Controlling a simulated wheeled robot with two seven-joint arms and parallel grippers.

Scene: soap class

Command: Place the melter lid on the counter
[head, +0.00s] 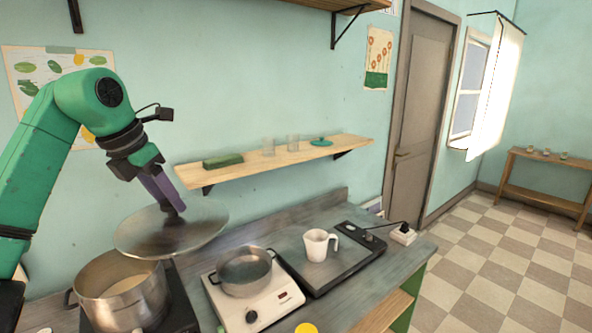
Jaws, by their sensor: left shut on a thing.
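The melter lid (200,228), a round glassy disc, hangs level in the air above the stove area. My left gripper (172,206) comes down from above and is shut on the lid's knob, which the fingers mostly hide. Below and left of the lid stands an open steel pot (124,294) with pale contents, on a dark base. The counter (331,310) is grey wood and runs along the wall; bare parts show at the front and right. My right gripper is not in the picture.
A smaller dark pot (244,271) stands on a white scale-like hotplate (281,294). A white mug (318,245) stands on a black flat hotplate (352,259). A yellow round cap (307,328) shows at the bottom edge. A wall shelf (272,158) is above the counter.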

